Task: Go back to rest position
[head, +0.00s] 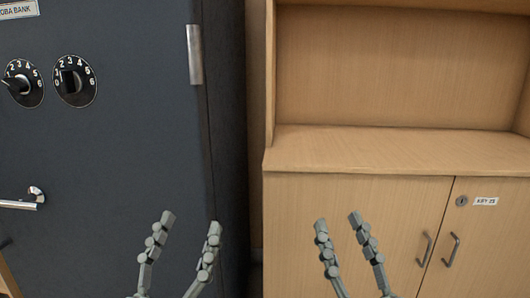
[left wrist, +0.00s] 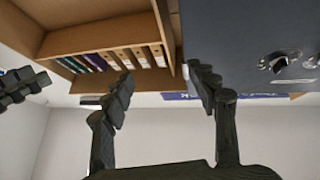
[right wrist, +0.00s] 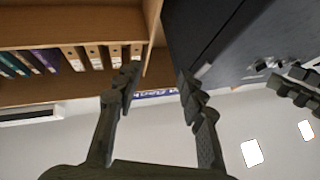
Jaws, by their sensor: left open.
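My left gripper (head: 191,222) is low in the head view, in front of the dark safe. Its two fingers point up and stand apart, with nothing between them. My right gripper (head: 338,222) is low in the head view, in front of the wooden cabinet. Its fingers are also apart and empty. In the left wrist view the left fingers (left wrist: 165,85) are spread, with shelves and the safe behind. In the right wrist view the right fingers (right wrist: 158,80) are spread too. Neither gripper visibly touches anything.
The dark safe (head: 130,140) has two numbered dials (head: 75,81) and a handle (head: 22,200). The wooden cabinet (head: 340,200) has an empty ledge (head: 400,148), two door handles (head: 450,250) and a lock with a key label (head: 485,201). Binders (right wrist: 95,57) stand on a shelf.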

